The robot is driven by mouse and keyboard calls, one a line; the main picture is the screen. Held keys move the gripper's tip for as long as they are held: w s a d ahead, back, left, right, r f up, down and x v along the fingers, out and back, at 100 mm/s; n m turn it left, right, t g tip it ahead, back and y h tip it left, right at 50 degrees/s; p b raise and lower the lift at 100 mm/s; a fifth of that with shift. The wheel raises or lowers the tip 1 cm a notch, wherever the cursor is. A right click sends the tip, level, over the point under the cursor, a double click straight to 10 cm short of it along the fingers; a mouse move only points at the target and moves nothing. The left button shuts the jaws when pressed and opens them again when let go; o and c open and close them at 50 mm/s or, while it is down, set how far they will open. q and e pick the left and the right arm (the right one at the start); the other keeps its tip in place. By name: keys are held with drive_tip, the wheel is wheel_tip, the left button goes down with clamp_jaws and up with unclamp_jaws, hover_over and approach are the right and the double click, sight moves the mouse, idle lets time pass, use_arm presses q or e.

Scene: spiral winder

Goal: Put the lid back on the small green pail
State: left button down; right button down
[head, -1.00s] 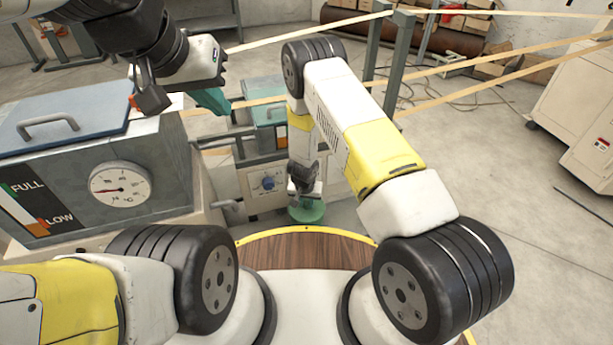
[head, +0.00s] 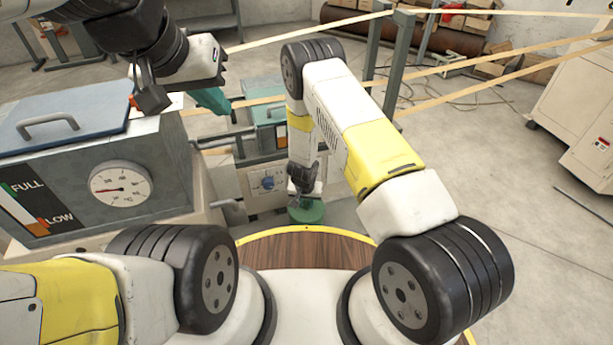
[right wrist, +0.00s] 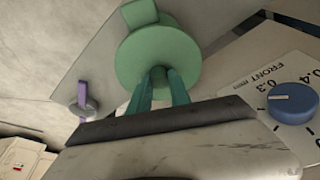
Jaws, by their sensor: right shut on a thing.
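A round green lid (right wrist: 160,52) fills the upper middle of the right wrist view, with a small tab at its upper edge. My right gripper (right wrist: 161,78) has its two teal fingers shut on the lid's small raised grip. In the head view, the lid (head: 307,213) is below my right gripper (head: 303,192), just past the wooden top's far edge. I cannot make out the pail separately, nor tell whether the lid touches it. My left gripper (head: 211,99) is raised at upper left, beside the grey tank; its finger gap cannot be judged.
A grey tank (head: 100,180) with a gauge and blue cover stands at left. A machine panel with a blue dial (head: 268,183) is behind the lid; the dial also shows in the right wrist view (right wrist: 293,103). A purple-handled part (right wrist: 82,100) is left of the lid.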

idle(0.3)
drive_tip(key=c, duration=1.1)
unclamp_jaws()
drive_tip(key=o, duration=0.5)
drive_tip(key=shift+c, duration=0.2)
drive_tip(key=shift+r, duration=3.45)
